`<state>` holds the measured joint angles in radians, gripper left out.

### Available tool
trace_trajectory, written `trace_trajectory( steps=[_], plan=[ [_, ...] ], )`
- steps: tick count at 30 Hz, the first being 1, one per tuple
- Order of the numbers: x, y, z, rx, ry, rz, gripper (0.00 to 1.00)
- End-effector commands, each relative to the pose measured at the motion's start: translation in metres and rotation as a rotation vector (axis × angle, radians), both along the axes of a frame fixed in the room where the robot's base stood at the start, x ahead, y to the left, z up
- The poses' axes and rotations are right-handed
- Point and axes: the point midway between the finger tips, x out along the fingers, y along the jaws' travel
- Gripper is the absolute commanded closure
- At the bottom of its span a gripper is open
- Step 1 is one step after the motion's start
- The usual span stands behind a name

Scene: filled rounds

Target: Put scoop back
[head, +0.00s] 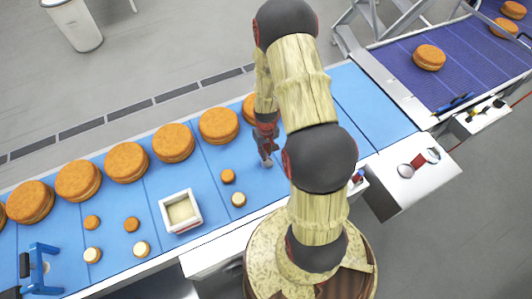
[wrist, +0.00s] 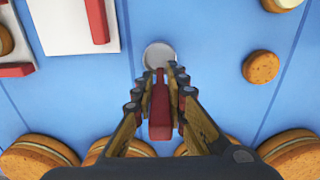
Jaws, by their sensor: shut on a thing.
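My gripper (wrist: 160,78) is shut on the red handle of the scoop (wrist: 160,108). The scoop's round, pale grey bowl (wrist: 158,55) sticks out past the fingertips, over the blue belt; whether it touches the belt I cannot tell. In the head view my gripper (head: 267,152) is over the belt, right of the small rounds, and the scoop is mostly hidden there. A square white tub (head: 167,216) of cream-coloured filling stands on the belt to the left. In the wrist view a white board (wrist: 62,35) with a red bar (wrist: 97,20) is at the upper left.
Large brown rounds (head: 174,142) line the belt's far side. Small rounds (head: 228,176) stand nearer, some with pale tops (head: 238,200). A blue frame (head: 40,268) is at the lower left. A white side surface (head: 405,180) stands right, by a purple conveyor (head: 455,65).

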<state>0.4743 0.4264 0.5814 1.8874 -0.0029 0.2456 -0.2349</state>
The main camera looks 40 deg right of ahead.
Motion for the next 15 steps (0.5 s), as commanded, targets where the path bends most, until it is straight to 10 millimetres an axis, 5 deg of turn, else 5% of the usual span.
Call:
trace_trajectory(
  steps=[3, 4, 15],
  plan=[
    [-0.0003, 0.0002, -0.004, 0.0, 0.001, 0.0, 1.0],
    [-0.0004, 0.0003, -0.0042, 0.0, 0.001, 0.0, 0.86],
    [-0.0005, 0.0003, -0.0031, 0.0, 0.001, 0.0, 0.68]
  ],
)
